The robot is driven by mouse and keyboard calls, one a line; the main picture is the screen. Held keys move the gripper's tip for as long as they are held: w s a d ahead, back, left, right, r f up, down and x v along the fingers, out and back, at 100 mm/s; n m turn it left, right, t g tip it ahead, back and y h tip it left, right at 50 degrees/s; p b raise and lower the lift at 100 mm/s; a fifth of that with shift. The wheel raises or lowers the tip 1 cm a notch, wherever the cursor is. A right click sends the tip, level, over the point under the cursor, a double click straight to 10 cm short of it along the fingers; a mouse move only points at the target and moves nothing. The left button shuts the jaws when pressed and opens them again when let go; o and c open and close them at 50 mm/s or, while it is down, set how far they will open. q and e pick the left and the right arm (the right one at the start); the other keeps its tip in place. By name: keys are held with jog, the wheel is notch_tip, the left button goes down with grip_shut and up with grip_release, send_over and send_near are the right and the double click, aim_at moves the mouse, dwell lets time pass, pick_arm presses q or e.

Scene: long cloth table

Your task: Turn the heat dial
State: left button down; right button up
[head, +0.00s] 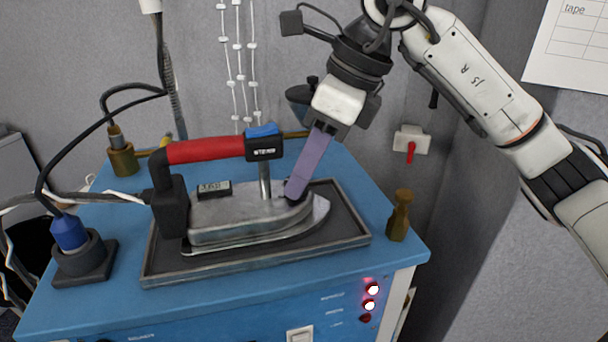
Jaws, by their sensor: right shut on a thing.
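A grey metal iron (225,222) with a red handle (205,151) sits in a dark shallow tray (350,238), its pointed end to the right. My right gripper (295,190) reaches down from above, its purple fingers at the top of the iron's front end. They are shut on the heat dial, which is mostly hidden by the fingertips. A small display block (214,188) sits on the iron's body under the handle. My left gripper is not in view.
The tray rests on a blue cabinet top (205,300). A brass post (399,215) stands right of the tray. A blue-and-black fitting (72,240) with a cable stands at the left, and another brass fitting (121,158) is behind it. A wall socket (411,139) is at the back right.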

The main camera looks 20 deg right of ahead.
jog(key=m+h+b, duration=0.1)
jog(key=m, duration=0.1)
jog(key=m+t+b, duration=0.1)
jog(key=m, duration=0.2)
jog(key=shift+s+a+h, duration=0.2)
jog(key=shift+h, duration=0.2)
jog(key=shift+m, duration=0.3)
jog(key=o, duration=1.1)
jog(key=shift+c, duration=0.2)
jog(key=shift+r+t, duration=0.1)
jog(key=shift+t, duration=0.2)
jog(key=v, duration=1)
